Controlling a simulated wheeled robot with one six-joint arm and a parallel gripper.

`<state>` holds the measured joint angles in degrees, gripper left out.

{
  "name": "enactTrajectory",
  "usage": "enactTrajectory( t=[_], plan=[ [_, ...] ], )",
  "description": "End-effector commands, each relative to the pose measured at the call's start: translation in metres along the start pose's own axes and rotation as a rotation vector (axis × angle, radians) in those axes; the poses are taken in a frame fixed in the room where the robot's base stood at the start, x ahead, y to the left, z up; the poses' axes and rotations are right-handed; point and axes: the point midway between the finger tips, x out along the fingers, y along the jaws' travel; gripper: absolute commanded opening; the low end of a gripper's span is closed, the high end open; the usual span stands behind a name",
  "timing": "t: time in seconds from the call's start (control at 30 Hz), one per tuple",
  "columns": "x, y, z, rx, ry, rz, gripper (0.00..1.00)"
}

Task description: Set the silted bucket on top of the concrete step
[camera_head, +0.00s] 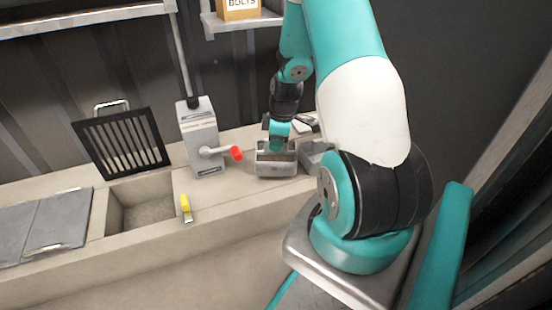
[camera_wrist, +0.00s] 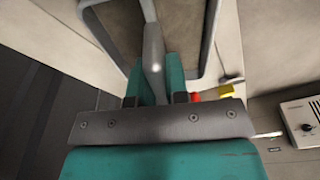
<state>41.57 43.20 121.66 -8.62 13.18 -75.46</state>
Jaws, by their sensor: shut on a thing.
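A small grey bucket (camera_head: 275,168) with brown silt inside is below my gripper (camera_head: 279,133) in the head view, at the right part of the long pale concrete ledge (camera_head: 245,196). I cannot tell whether the bucket touches the ledge. In the wrist view, the teal fingers of my gripper (camera_wrist: 155,85) are closed on a grey bar of the bucket (camera_wrist: 152,40), its rim or handle; the brown inside shows beside it. I cannot tell which part of the concrete is the step.
A grey pump box (camera_head: 200,138) with a red-tipped lever (camera_head: 236,153) stands left of the bucket. A second grey container (camera_head: 316,155) is close on its right. Further left are a yellow-handled tool (camera_head: 186,205), an open pit (camera_head: 147,212) and a black grate (camera_head: 122,143).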

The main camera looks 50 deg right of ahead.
Motion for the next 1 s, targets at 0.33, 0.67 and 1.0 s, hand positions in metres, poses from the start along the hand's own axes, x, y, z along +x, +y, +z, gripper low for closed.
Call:
enactTrajectory(
  t=[0.33,0.67,1.0],
  plan=[
    [0.043,0.001,0.006,-0.001,0.001,0.002,0.0],
    [0.043,0.001,0.006,0.0,0.001,0.002,0.0],
    [0.043,0.0,0.006,0.0,0.0,0.001,0.4]
  ],
)
